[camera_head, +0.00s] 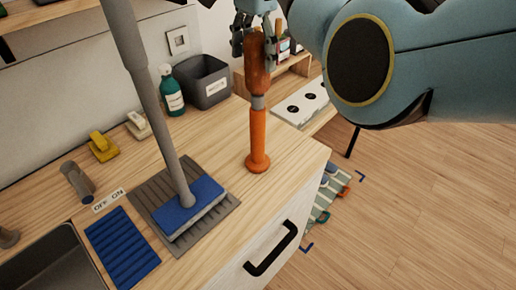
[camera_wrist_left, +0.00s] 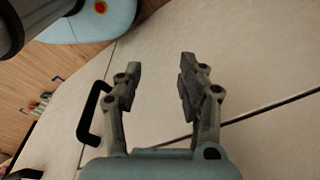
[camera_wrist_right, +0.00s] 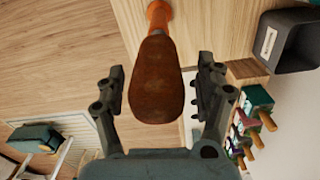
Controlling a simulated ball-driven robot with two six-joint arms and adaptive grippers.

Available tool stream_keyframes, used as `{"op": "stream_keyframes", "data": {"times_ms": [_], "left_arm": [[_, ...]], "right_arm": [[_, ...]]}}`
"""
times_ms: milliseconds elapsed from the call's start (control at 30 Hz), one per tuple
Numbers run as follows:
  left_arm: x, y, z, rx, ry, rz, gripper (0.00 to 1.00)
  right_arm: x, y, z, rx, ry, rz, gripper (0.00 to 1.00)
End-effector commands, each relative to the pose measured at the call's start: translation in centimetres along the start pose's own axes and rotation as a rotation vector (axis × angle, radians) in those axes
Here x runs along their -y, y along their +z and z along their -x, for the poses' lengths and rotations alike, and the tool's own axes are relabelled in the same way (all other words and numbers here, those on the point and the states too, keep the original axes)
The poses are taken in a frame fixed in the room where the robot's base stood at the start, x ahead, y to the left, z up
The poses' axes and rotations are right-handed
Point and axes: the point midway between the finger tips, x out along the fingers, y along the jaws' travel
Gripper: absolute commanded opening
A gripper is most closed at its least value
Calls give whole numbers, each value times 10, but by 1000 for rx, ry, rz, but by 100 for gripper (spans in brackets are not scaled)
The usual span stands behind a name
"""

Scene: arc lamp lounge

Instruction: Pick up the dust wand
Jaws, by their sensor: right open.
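The dust wand (camera_head: 257,135) stands upright on its round foot near the counter's right edge. It has an orange handle, a grey collar and a brown head at the top. My right gripper (camera_head: 255,50) is open at the brown head, with a finger on each side. In the right wrist view the brown head (camera_wrist_right: 157,80) lies between the open fingers (camera_wrist_right: 161,90), with a visible gap on both sides. My left gripper (camera_wrist_left: 160,82) is open and empty in front of a pale cabinet front, and it is out of the head view.
On the counter (camera_head: 225,160) stand a blue-padded mop head (camera_head: 188,205) on a grey mat, a green bottle (camera_head: 171,90), a dark bin (camera_head: 205,82) and a yellow clip (camera_head: 103,146). A sink (camera_head: 50,265) is at lower left. A black drawer handle (camera_head: 270,250) sticks out in front.

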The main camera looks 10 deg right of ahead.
Motion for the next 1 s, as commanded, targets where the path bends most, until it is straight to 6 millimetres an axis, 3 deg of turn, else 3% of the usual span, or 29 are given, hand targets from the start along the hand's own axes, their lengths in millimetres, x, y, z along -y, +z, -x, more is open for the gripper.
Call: {"op": "stream_keyframes", "data": {"times_ms": [200,333,533,867,1000], "left_arm": [[1,-18,0,-28,-1,1,40],[1,-15,0,-23,-1,0,40],[5,0,0,0,-5,-2,40],[4,-4,0,-5,-4,-2,40],[4,-6,0,-9,-4,-1,40]], "right_arm": [[-3,3,-11,-2,0,-5,71],[-3,3,-11,-1,0,-5,71],[-3,2,-11,-2,1,-5,45],[-3,2,-11,-2,1,-5,2],[-3,2,-10,-2,-1,-5,0]]}}
